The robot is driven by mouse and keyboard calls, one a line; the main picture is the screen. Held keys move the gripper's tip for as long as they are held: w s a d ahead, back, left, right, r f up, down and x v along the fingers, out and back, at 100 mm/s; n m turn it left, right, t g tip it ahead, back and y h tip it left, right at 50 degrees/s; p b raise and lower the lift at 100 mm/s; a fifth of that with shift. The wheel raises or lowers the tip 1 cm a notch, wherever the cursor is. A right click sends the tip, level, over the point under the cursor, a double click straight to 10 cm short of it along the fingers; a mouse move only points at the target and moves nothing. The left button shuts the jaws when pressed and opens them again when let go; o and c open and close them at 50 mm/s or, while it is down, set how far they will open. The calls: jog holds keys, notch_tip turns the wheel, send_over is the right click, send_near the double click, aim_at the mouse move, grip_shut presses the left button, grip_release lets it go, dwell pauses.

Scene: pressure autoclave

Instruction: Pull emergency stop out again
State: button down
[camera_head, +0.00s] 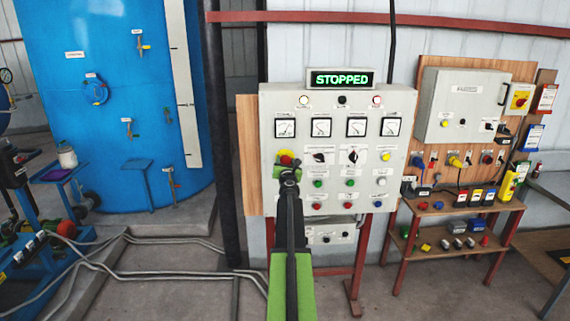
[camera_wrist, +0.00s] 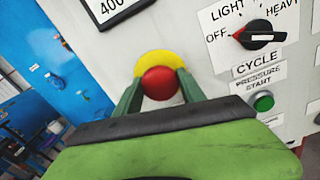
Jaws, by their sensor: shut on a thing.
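The emergency stop is a red mushroom button (camera_wrist: 160,83) on a yellow disc (camera_wrist: 155,60), on the left side of the grey control panel (camera_head: 272,105). In the head view the red button (camera_head: 286,159) shows just above my gripper (camera_head: 288,174). In the wrist view the two green fingers of my gripper (camera_wrist: 158,92) stand on the left and right of the red button, shut on it. The lower edge of the button is hidden behind my gripper. A lit sign (camera_head: 342,79) above the panel reads "STOPPED".
A black rotary switch (camera_wrist: 258,35) marked LIGHT, HEAVY and OFF and a green button (camera_wrist: 263,102) sit to the right. Gauges (camera_head: 321,127) line the panel above. A blue tank (camera_head: 120,150) stands at left, a tool bench (camera_head: 462,208) at right.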

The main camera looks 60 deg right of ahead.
jog(key=shift+s+a, duration=0.45)
jog(key=shift+a, duration=0.05)
jog(key=c, duration=0.7)
grip_release()
jog(key=shift+o, duration=0.2)
jog(key=v, duration=1.7)
jog(key=shift+a, duration=0.15)
